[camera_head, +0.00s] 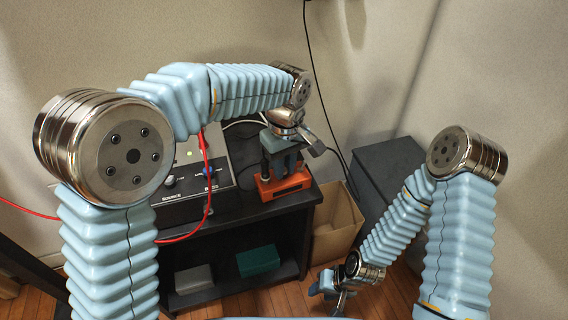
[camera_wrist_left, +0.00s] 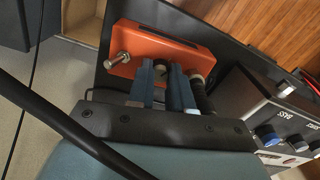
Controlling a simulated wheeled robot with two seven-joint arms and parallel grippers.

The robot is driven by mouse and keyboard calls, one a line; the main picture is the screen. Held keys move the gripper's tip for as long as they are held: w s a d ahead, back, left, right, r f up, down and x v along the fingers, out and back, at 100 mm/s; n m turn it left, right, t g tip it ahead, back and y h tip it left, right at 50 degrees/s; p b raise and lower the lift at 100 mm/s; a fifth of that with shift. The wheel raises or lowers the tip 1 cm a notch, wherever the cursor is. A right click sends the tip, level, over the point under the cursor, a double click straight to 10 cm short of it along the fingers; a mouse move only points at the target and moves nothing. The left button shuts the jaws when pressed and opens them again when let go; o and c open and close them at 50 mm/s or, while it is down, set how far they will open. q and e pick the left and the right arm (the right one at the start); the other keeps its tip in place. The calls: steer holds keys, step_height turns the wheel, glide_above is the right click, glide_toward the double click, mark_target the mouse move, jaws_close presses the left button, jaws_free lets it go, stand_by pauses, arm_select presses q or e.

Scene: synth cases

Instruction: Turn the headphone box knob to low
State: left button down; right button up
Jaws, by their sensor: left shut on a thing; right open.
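The headphone box is a small orange box (camera_head: 284,188) near the right end of a black stand's top. In the left wrist view the orange box (camera_wrist_left: 150,38) shows a metal post at its left and a dark cylindrical part at its right. My left gripper (camera_head: 284,166) is over the box. In the wrist view its blue fingers (camera_wrist_left: 168,80) are shut around a small dark knob (camera_wrist_left: 162,68) on the box. The fingers hide most of the knob, and I cannot read its setting. My right gripper (camera_head: 333,284) is open and empty, low at the right, away from the box.
A grey device (camera_head: 222,172) with knobs and red cables stands left of the box on the black stand (camera_head: 250,222). A grey and a green box (camera_head: 258,261) lie on its lower shelf. A cardboard box (camera_head: 338,222) and a dark cabinet (camera_head: 392,165) stand at the right.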

arm_select(q)
steer(key=c, duration=1)
jaws_free()
step_height(320, 180, up, 14)
steer(key=shift+w+d+f+p, duration=0.15)
steer(key=shift+p, duration=0.55)
